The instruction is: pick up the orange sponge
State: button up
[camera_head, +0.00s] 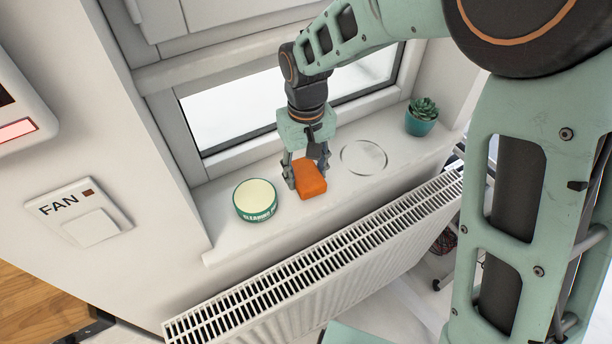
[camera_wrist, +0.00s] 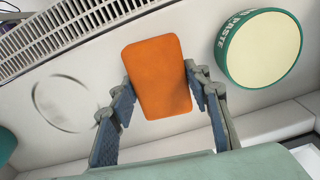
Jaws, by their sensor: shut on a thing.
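The orange sponge (camera_head: 310,180) is a block with rounded corners at the window sill (camera_head: 235,226), between a green-rimmed tub and a clear round dish. My gripper (camera_head: 305,177) points down over it, with its fingers on either side of the sponge. In the wrist view the sponge (camera_wrist: 158,76) lies between the two fingertips of my gripper (camera_wrist: 162,82), which is shut on its near part. The far part sticks out past the fingers. I cannot tell whether the sponge touches the sill or is slightly above it.
The green tub of paste (camera_head: 256,199) stands close on the left. The clear dish (camera_head: 364,157) lies to the right, with a potted succulent (camera_head: 421,117) beyond. The window is behind; a white radiator (camera_head: 320,263) is below the sill's front edge.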

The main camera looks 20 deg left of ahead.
jog(key=s+a+r+b, duration=0.1)
jog(key=s+r, duration=1)
jog(key=s, duration=0.3)
jog(key=shift+r+b, duration=0.25)
jog(key=shift+b, duration=0.1)
jog(key=shift+s, duration=0.1)
